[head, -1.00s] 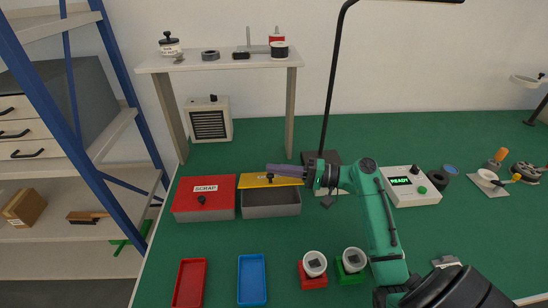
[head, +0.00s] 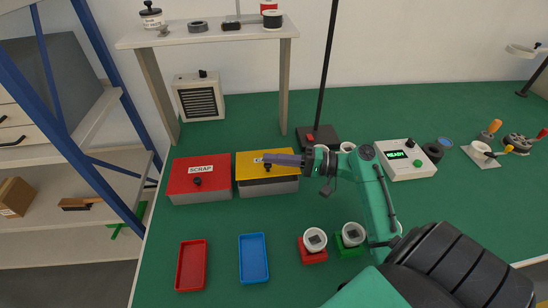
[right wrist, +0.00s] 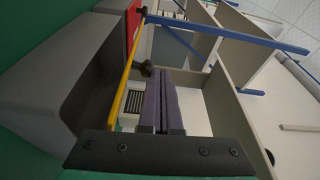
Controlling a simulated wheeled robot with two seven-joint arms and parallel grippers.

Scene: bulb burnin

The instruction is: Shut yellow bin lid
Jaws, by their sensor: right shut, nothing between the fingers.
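The yellow bin's grey body (head: 268,187) stands right of the red bin, and its yellow lid (head: 246,160) lies over its top in the head view. In the right wrist view the lid shows edge-on (right wrist: 121,92), with a dark gap between it and the grey body (right wrist: 42,85), so it looks slightly raised. My right gripper (head: 268,158) is shut and empty, its purple fingers over the lid beside the black knob (head: 267,166). They partly hide the lid's label. Whether they touch the lid I cannot tell. My left gripper is out of view.
The red scrap bin (head: 181,183) is close on the left. Red (head: 181,286) and blue (head: 243,278) trays lie in front, with bulb holders on red (head: 314,257) and green bases nearby. A lamp base (head: 317,139) and a tester (head: 405,168) stand behind and right.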

